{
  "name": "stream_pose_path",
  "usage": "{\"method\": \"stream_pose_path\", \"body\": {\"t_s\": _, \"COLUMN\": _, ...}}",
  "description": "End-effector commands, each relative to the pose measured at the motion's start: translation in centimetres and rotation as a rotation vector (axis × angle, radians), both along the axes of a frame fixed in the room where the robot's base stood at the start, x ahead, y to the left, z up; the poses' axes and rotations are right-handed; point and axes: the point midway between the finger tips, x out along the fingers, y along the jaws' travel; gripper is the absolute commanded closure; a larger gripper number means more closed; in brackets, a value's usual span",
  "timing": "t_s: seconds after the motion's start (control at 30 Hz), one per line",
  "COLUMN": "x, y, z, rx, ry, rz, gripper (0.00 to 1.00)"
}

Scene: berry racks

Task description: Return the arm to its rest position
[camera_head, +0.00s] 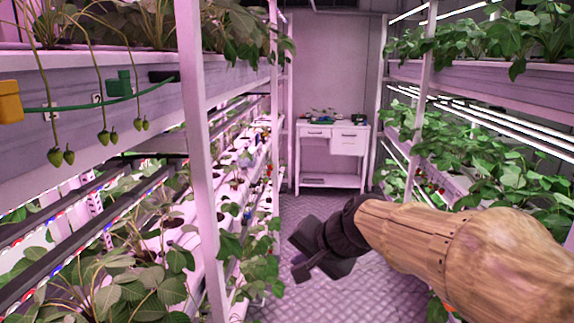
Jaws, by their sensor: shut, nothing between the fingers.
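My arm, in a wood-like casing (430,245), reaches in from the lower right of the head view. It ends in my dark gripper (303,262), which hangs over the aisle floor and points left and down. The gripper is shut, with nothing seen in it. Its fingers are small and dark here, so their detail is hard to make out. It appears apart from the racks on both sides.
A left rack post (202,150) and leafy plants stand left of my gripper. Green berries (62,156) hang from the left upper trough. A right rack (470,85) lines the other side. A white table (331,150) stands at the aisle's end. The floor (300,205) between is clear.

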Motion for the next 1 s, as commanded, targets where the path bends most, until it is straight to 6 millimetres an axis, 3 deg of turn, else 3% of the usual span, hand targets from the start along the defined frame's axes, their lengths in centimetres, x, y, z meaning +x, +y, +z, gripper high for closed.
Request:
{"method": "stream_pose_path", "body": {"t_s": 0.03, "x": -0.8, "y": -1.6, "z": -2.6, "rx": -0.079, "ry": 0.033, "rz": 0.012, "gripper": 1.00}}
{"method": "stream_pose_path", "body": {"t_s": 0.2, "x": -4.9, "y": -6.8, "z": -10.6, "rx": -0.346, "ry": 0.129, "rz": 0.114, "gripper": 1.00}}
{"method": "stream_pose_path", "body": {"t_s": 0.3, "x": -8.3, "y": -9.6, "z": -14.5, "rx": -0.486, "ry": 0.186, "rz": 0.214, "gripper": 1.00}}
{"method": "stream_pose_path", "body": {"t_s": 0.4, "x": -11.1, "y": -11.4, "z": -17.0, "rx": -0.577, "ry": 0.226, "rz": 0.311, "gripper": 1.00}}
{"method": "stream_pose_path", "body": {"t_s": 0.57, "x": -12.9, "y": -12.5, "z": -18.4, "rx": -0.629, "ry": 0.247, "rz": 0.376, "gripper": 1.00}}
{"method": "stream_pose_path", "body": {"t_s": 1.0, "x": -12.9, "y": -12.5, "z": -18.4, "rx": -0.629, "ry": 0.245, "rz": 0.375, "gripper": 1.00}}
